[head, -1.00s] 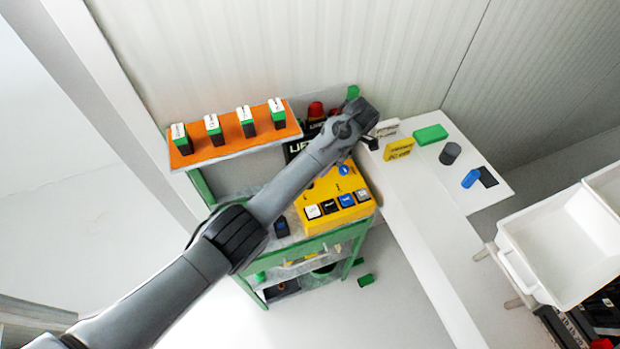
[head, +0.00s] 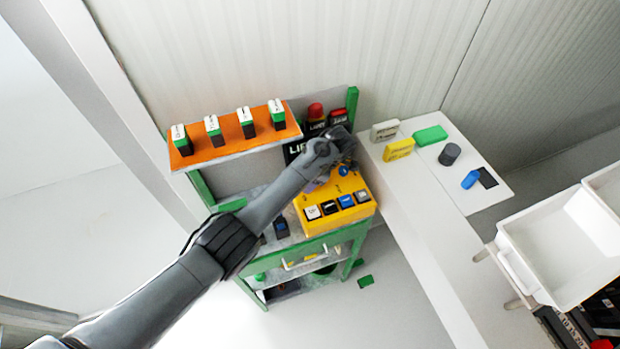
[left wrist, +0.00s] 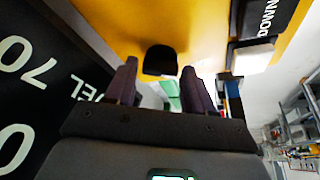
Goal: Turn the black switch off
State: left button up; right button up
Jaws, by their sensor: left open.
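The yellow control box (head: 318,225) stands on the green-framed cart. In the left wrist view a black switch (left wrist: 160,60) sticks out of the yellow face (left wrist: 205,40). My left gripper (left wrist: 160,82) is open, with one finger on each side of the switch in that view. I cannot tell whether the fingers touch it. In the head view my left gripper (head: 345,155) is over the back right part of the yellow box, and it hides the switch there. My right gripper is not in view.
An orange shelf (head: 235,142) with several switch blocks stands at the back left. A red knob (head: 315,110) is behind my gripper. A white table (head: 410,185) to the right holds a green block (head: 430,134) and a dark cylinder (head: 450,153). A white bin (head: 565,250) is further right.

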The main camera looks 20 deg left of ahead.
pick_arm(q)
jog(key=c, duration=0.8)
jog(key=shift+r+m+p, duration=0.2)
jog(key=shift+m+p, duration=0.3)
jog(key=shift+p, duration=0.35)
jog(key=m+t+p, duration=0.1)
jog(key=m+p, duration=0.1)
jog(key=p, duration=0.1)
jog(key=m+t+p, duration=0.1)
jog(key=m+p, duration=0.2)
jog(key=p, duration=0.1)
jog(key=shift+s+r+m+t, duration=0.1)
jog(key=shift+s+m+t, duration=0.1)
jog(key=shift+m+t, duration=0.1)
jog(key=shift+m+t+h+p, duration=0.3)
jog(key=shift+m+t+p, duration=0.2)
jog(key=shift+m+p, duration=0.65)
jog(key=shift+f+m+t+h+p, duration=0.1)
jog(key=shift+m+t+h+p, duration=0.1)
jog(key=shift+m+p, duration=0.45)
jog(key=shift+f+m+t+h+p, duration=0.1)
jog(key=shift+m+h+p, duration=0.1)
jog(key=shift+m, duration=0.7)
